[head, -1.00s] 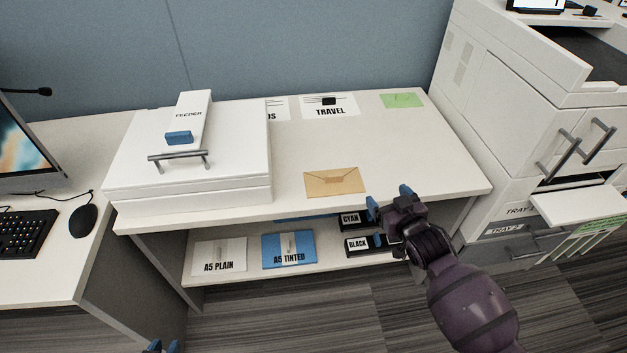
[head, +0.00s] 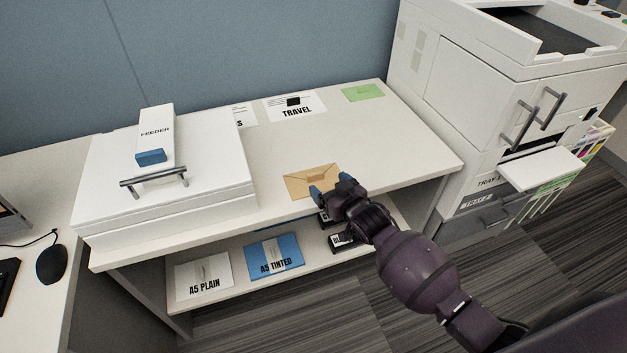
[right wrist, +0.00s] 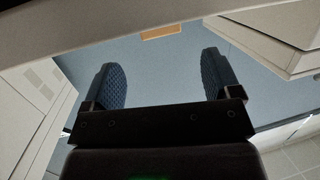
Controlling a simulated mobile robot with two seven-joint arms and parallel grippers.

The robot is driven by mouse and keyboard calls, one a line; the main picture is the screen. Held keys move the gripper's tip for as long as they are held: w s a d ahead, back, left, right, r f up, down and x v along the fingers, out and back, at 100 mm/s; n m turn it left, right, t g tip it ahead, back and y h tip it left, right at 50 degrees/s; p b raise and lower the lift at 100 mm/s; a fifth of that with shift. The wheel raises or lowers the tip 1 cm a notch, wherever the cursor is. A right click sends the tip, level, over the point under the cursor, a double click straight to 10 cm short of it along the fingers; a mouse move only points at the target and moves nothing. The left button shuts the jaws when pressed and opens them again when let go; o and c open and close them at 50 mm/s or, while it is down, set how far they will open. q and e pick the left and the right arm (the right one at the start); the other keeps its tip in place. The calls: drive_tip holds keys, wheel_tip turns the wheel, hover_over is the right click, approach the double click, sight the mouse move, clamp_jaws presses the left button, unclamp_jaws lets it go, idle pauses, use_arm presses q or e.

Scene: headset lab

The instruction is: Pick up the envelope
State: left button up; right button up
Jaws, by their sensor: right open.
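The tan envelope (head: 312,181) lies flat near the front edge of the white tabletop in the head view. My right gripper (head: 330,184) is at its near right side, with its blue fingertips overlapping that side of the envelope in the picture. I cannot tell whether they touch it. In the right wrist view the two fingers (right wrist: 160,82) are wide apart with nothing between them. A small tan strip (right wrist: 160,32) beyond them looks like the envelope. My left gripper is out of view.
The white feeder unit (head: 165,190) stands left on the tabletop (head: 380,135). A TRAVEL sheet (head: 295,107) and a green sheet (head: 363,92) lie at the back. A shelf below holds A5 packs and boxes. A large printer (head: 460,90) stands right.

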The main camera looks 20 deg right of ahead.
sight(316, 174)
drive_tip(key=shift+x, duration=0.8)
drive_tip(key=b+x, duration=0.1)
drive_tip(key=x, duration=0.3)
drive_tip(key=shift+f, duration=0.2)
drive_tip(key=shift+w+a, duration=0.15)
drive_tip(key=shift+w, duration=0.25)
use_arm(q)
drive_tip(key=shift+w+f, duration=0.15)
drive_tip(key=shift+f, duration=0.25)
use_arm(e)
drive_tip(key=shift+r, duration=0.1)
drive_tip(key=shift+c, duration=0.4)
drive_tip(key=c, duration=0.9)
